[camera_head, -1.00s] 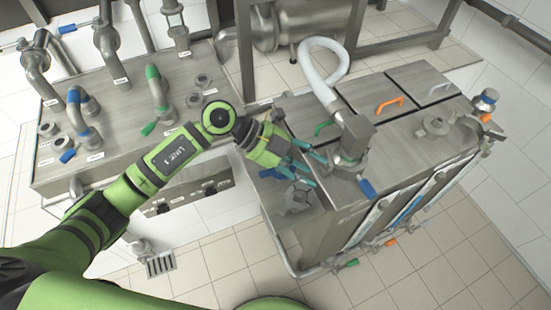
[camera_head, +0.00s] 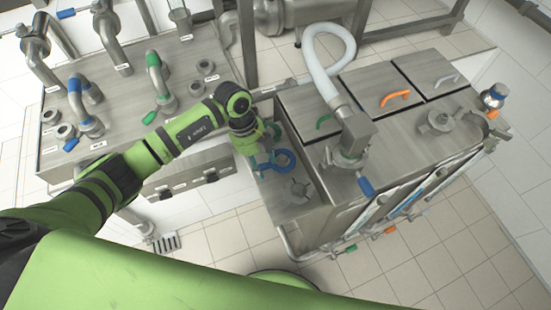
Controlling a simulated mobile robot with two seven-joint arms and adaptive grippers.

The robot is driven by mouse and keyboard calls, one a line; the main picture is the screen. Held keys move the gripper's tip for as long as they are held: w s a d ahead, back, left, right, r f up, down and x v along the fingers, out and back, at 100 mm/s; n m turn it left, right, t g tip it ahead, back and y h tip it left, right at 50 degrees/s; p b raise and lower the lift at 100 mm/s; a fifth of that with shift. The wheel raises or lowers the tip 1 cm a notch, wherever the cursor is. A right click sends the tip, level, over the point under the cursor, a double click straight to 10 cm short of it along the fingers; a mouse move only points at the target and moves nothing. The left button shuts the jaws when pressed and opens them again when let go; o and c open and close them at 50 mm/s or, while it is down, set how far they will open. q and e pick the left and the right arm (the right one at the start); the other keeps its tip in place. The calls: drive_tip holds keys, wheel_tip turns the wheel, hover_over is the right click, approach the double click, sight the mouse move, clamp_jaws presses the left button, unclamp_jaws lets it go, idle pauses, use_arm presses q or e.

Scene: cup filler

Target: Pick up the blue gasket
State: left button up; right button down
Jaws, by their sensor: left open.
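The blue gasket (camera_head: 291,158) is a ring lying on the metal ledge at the left end of the filling machine, just above a round metal fitting (camera_head: 297,190). My left gripper (camera_head: 266,158) comes in from the left and is open. Its fingers are right beside the gasket's left side and partly overlap it in the picture. I cannot tell whether they touch it. My right gripper is not in view.
A pipe bench (camera_head: 120,85) is at left.

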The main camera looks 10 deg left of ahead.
use_arm(q)
drive_tip(key=c, duration=1)
drive_tip(key=shift+o, duration=0.2)
